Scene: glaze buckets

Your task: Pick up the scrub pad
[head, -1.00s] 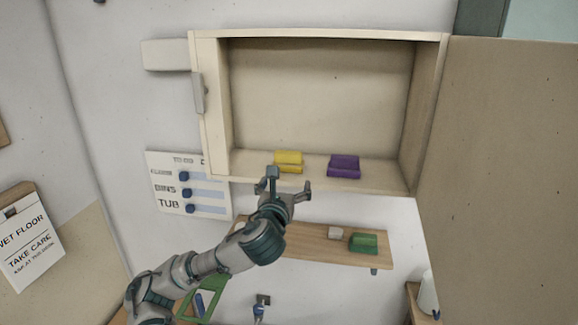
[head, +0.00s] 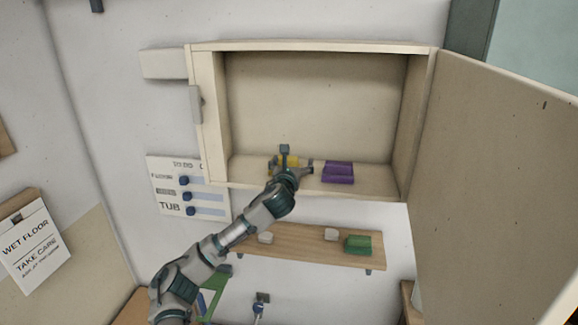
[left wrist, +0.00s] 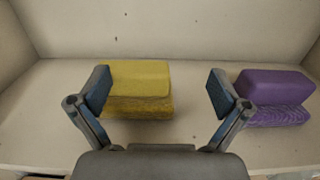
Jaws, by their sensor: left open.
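A yellow two-layer block (left wrist: 138,90), which looks like a scrub pad, lies on the cabinet floor. In the head view my left gripper (head: 290,163) partly hides the yellow block (head: 274,168). A purple block (head: 338,172) of like shape lies to its right; it also shows in the left wrist view (left wrist: 270,97). In the left wrist view my left gripper (left wrist: 160,92) is open and empty, its left finger overlapping the yellow block's left end and its right finger in the gap before the purple block. My right gripper is not in view.
The open cabinet (head: 215,120) has its door (head: 495,170) swung out at the right. A chart with blue knobs (head: 165,172) hangs at the left.

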